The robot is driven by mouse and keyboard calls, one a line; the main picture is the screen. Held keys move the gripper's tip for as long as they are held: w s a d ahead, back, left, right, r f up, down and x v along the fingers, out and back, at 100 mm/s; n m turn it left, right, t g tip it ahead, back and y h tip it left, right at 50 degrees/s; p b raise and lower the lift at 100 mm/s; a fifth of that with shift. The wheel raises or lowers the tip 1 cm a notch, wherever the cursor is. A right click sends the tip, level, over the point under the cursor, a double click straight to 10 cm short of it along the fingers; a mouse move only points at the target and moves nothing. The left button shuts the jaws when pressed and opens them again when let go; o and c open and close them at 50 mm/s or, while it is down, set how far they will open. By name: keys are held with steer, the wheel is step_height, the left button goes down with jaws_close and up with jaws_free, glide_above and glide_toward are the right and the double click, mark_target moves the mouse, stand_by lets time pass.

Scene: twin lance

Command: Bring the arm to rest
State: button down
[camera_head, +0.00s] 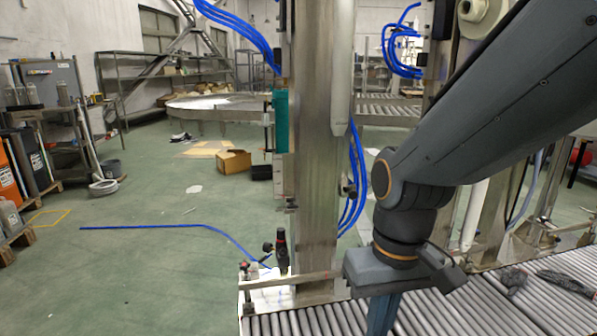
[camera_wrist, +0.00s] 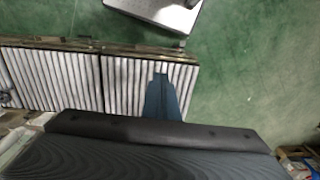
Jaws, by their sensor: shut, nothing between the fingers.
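My arm comes in from the upper right in the head camera view and bends down at the wrist. My gripper (camera_head: 381,315) points downward at the bottom of that view, with its tips cut off by the frame edge. In the wrist view my gripper (camera_wrist: 160,80) shows as narrow blue-grey fingers shut together with nothing between them. It is over the roller conveyor (camera_wrist: 120,80), near the edge beside the green floor. I cannot tell its height above the rollers.
The roller conveyor (camera_head: 480,311) runs along the bottom right. A steel column (camera_head: 322,150) with blue hoses stands left of my gripper. Dark items (camera_head: 565,282) lie on the rollers at right. The green floor (camera_head: 130,270) is largely open at left, with a cardboard box (camera_head: 234,161) farther back.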

steer(key=d+r+m+p, duration=0.2)
steer(key=d+r+p, duration=0.4)
steer(key=p, duration=0.6)
steer(key=shift+s+d+r+h, duration=0.2)
steer(key=shift+d+r+h, duration=0.1)
steer(key=shift+d, duration=0.25)
